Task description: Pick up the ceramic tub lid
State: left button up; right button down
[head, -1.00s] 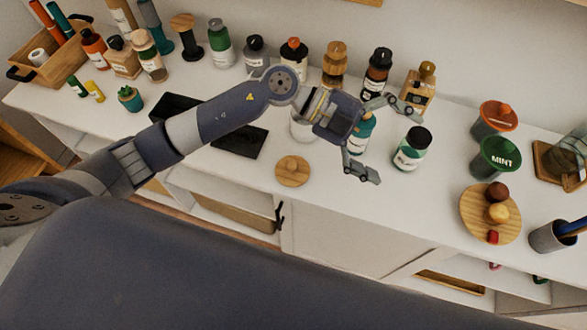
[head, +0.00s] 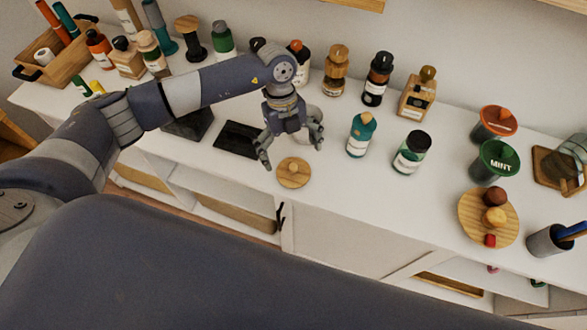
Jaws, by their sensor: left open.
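The tub lid (head: 292,180) is a round, light wooden disc with a small knob on top. It lies flat near the front edge of the white counter, in the middle of the head view. My left gripper (head: 291,152) is open and empty, with its fingers pointing down just behind and above the lid, one finger to each side of it. It looks apart from the lid. The white ceramic tub is mostly or wholly hidden behind the gripper. My right gripper is not in view.
A black tray (head: 238,139) lies left of the lid. Several bottles line the back. A round wooden board (head: 472,218) with small items is farther right. Counter between lid and board is clear.

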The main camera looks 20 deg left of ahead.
aim_at(292, 168)
pick_arm(q)
jog(key=shift+s+f, duration=0.15)
jog(key=shift+f, duration=0.2)
jog(key=p+x, duration=0.2)
jog(key=x, duration=0.1)
jog(key=shift+d+f, duration=0.1)
jog(key=shift+f, duration=0.2)
jog(key=shift+d+f, duration=0.1)
jog(key=shift+f, duration=0.35)
jog(key=shift+c, duration=0.2)
jog(key=c, duration=1.1)
jog(key=shift+s, duration=0.2)
jog(key=c, duration=0.4)
jog(key=shift+c, duration=0.2)
